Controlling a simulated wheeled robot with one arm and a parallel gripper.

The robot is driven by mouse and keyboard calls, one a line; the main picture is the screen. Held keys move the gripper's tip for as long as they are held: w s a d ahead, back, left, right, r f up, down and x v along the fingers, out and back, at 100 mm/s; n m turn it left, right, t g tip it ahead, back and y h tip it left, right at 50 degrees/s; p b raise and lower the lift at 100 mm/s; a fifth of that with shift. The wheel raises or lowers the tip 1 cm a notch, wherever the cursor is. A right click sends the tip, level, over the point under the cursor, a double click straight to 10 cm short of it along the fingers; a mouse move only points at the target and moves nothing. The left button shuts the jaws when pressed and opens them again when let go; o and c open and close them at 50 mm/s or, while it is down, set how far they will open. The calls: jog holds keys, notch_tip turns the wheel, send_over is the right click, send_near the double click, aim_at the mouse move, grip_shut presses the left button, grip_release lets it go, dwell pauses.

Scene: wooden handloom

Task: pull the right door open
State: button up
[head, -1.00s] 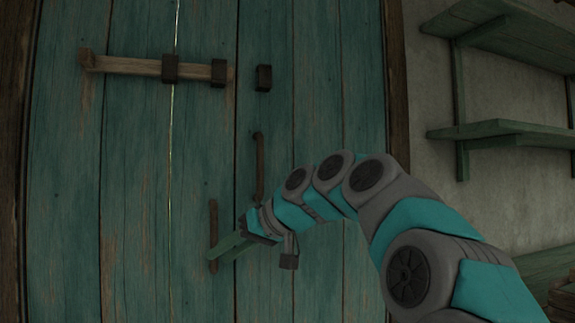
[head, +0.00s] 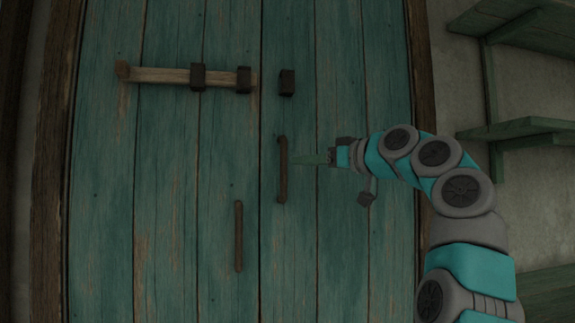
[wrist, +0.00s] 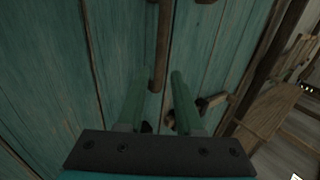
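The right door (head: 340,240) is a teal plank panel, standing closed beside the left door (head: 165,200). Its dark upright handle (head: 282,170) is near the seam in the head view. My gripper (head: 300,160) is just right of this handle, level with its middle. In the wrist view, the two green fingers of my gripper (wrist: 158,78) are apart. A dark upright handle (wrist: 160,45) shows between and beyond their tips, apparently the right door's. I cannot tell whether the fingers touch it. Nothing is held.
The left door has its own dark handle (head: 239,236), lower down. A wooden bar (head: 165,75) lies across the left door through dark brackets, its right end short of the right door's bracket (head: 287,82). Green shelves (head: 525,130) are on the wall at right.

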aim_at(286, 163)
jog(key=p+x, duration=0.3)
jog(key=x, duration=0.4)
jog(key=shift+w+a, duration=0.2)
jog(key=shift+w, duration=0.05)
jog(key=shift+c, duration=0.4)
jog(key=shift+f, duration=0.1)
grip_shut()
dwell(0.6)
